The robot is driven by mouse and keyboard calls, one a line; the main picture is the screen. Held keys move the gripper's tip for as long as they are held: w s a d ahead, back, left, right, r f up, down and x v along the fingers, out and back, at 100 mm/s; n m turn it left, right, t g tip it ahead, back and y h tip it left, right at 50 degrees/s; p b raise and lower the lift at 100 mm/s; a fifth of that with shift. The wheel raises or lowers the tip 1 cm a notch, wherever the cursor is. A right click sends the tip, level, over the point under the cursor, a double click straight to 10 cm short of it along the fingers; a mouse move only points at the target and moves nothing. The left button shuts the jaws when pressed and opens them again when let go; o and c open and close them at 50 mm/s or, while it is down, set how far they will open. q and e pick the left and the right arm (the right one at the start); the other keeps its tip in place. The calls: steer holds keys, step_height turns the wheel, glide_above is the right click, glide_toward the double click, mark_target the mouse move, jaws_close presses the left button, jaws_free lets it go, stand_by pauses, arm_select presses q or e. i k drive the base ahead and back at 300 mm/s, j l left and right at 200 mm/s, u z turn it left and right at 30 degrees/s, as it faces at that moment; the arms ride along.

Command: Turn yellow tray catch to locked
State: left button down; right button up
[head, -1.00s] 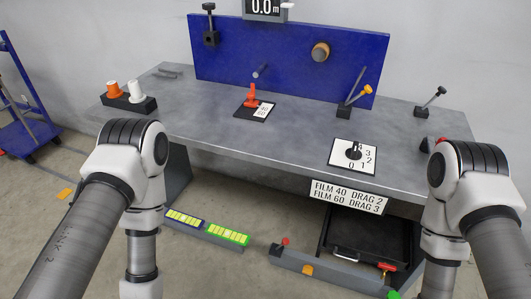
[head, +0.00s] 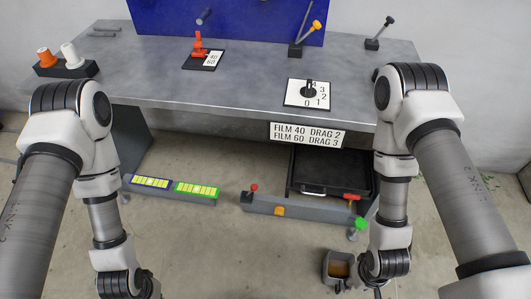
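A black tray (head: 330,165) sits under the table, behind a low grey bar (head: 310,213). A small yellow-orange piece (head: 278,211) is on the front of the bar and looks like the yellow catch; its setting is too small to tell. A red knob (head: 253,188) stands at the bar's left end and a red handle (head: 351,197) at its right end. Both my arms hang down on either side, with the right arm just right of the bar.
A green knob (head: 361,223) stands by my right forearm, and a grey container (head: 338,268) with brown contents is below it. A bar with yellow panels (head: 172,188) lies left. The grey table (head: 150,70) overhangs the tray. The floor between my arms is mostly clear.

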mark_target(279, 210)
steer(key=l+z, duration=0.1)
steer(key=l, duration=0.4)
steer(key=i+l, duration=0.1)
steer(key=l, duration=0.4)
steer(key=l+z, duration=0.15)
steer(key=l, duration=0.35)
steer(key=i+l, duration=0.15)
steer(key=l, duration=0.35)
steer(key=z, duration=0.05)
